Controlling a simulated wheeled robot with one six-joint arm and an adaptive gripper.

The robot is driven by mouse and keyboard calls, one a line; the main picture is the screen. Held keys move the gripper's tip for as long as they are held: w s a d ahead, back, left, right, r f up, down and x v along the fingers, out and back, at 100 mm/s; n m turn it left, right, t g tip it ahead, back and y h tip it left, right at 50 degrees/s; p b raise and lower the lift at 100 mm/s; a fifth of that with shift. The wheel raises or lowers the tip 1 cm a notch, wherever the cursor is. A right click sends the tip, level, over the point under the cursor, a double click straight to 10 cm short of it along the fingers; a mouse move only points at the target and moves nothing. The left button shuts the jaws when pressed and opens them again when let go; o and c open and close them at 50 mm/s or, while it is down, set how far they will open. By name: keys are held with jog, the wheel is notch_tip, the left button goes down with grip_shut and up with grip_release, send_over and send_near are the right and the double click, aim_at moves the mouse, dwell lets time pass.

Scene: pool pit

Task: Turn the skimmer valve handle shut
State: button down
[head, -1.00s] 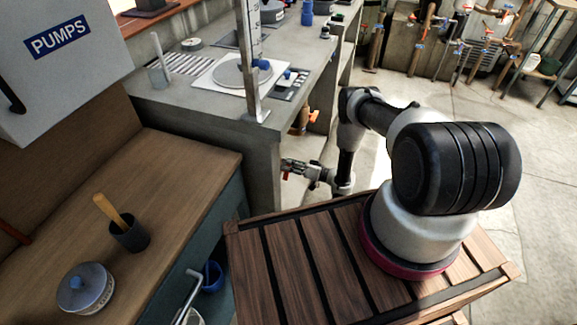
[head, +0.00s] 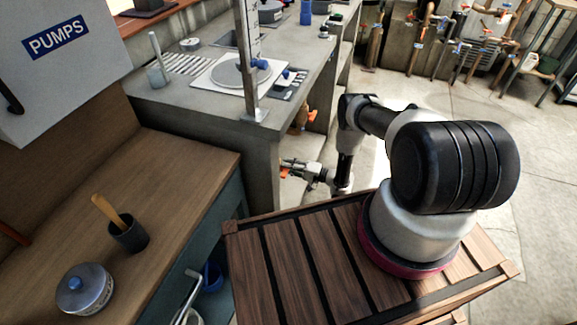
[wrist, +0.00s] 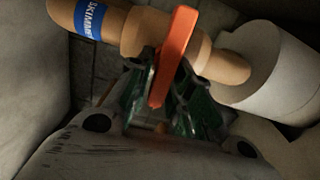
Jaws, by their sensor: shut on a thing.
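In the wrist view, an orange valve handle (wrist: 178,48) sits on a tan pipe (wrist: 135,32). A blue label (wrist: 90,18) on the pipe reads in part "SKIMM". My gripper (wrist: 165,85) is shut on the handle, with its dark green fingers on both sides of it. The handle lies crosswise to the pipe in this view. In the head view, my gripper (head: 290,168) reaches into the space under the grey counter, and a bit of orange shows at its tip. The pipe there is mostly hidden by the counter's end wall.
The grey counter (head: 200,112) and its end wall stand close to my arm. A wooden bench (head: 185,165) at the left holds a dark cup (head: 128,235) and a lidded tin (head: 84,290). Open concrete floor (head: 450,95) lies to the right.

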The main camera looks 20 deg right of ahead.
jog(key=shift+f+m, duration=0.1)
jog(key=shift+m, duration=0.3)
jog(key=c, duration=1.3)
grip_release()
jog(key=shift+d, duration=0.1)
jog(key=v, duration=1.2)
